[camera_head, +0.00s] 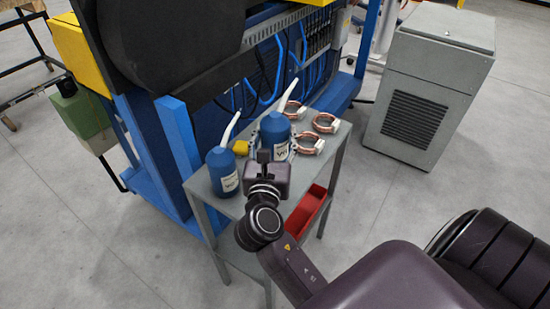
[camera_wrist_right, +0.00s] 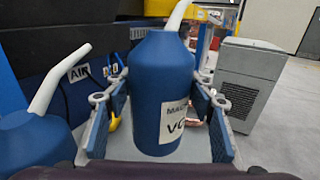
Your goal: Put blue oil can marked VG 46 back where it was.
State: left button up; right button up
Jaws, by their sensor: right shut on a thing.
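A blue oil can (camera_head: 274,128) with a long pale spout is between the fingers of my right gripper (camera_head: 278,152). In the right wrist view the same can (camera_wrist_right: 160,85) fills the middle, upright, with the fingers on both sides; its white label shows only partly, with "VG" cut off. The gripper hides its base, so I cannot tell whether it touches the table top. A second blue can (camera_head: 222,172) stands at the left front of the grey table (camera_head: 200,190); it also shows at the left of the wrist view (camera_wrist_right: 35,140). My left gripper is not in view.
Several copper tube coils (camera_head: 326,123) lie at the right and back of the table. A small yellow object (camera_head: 240,148) is between the cans. A red bin (camera_head: 306,212) sits on the lower shelf. A blue frame with cables stands behind; a grey cabinet (camera_head: 428,85) stands right.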

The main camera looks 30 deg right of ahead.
notch_tip(320, 180, down, 6)
jog(key=shift+f+b, duration=0.2)
jog(key=shift+b, duration=0.45)
jog(key=shift+f, duration=0.1)
jog(key=shift+f, duration=0.15)
jog(key=o, duration=1.6)
jog(key=shift+o, duration=0.2)
